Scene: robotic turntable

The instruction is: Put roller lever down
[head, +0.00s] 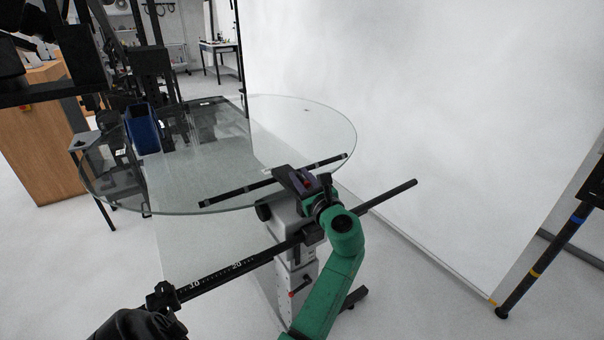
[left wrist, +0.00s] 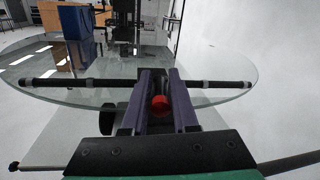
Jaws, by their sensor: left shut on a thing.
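The roller lever shows as a red round knob (head: 306,182) between the fingers of my left gripper (head: 290,178). In the left wrist view, the knob (left wrist: 159,105) sits between the two purple fingers (left wrist: 160,80), which are shut on the lever. Most of the lever is hidden by the fingers. A dark roller bar with light bands (head: 240,190) runs along the near edge of the round glass turntable (head: 215,180). It runs to both sides of my gripper in the left wrist view (left wrist: 215,84). My right gripper is not in view.
A long black rod with scale marks (head: 225,273) crosses in front of the turntable, behind my green arm. A grey stand (head: 288,224) is below the glass. A blue bin (head: 142,130) and dark equipment are at the left. White backdrop at right; the right half of the glass looks mostly clear.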

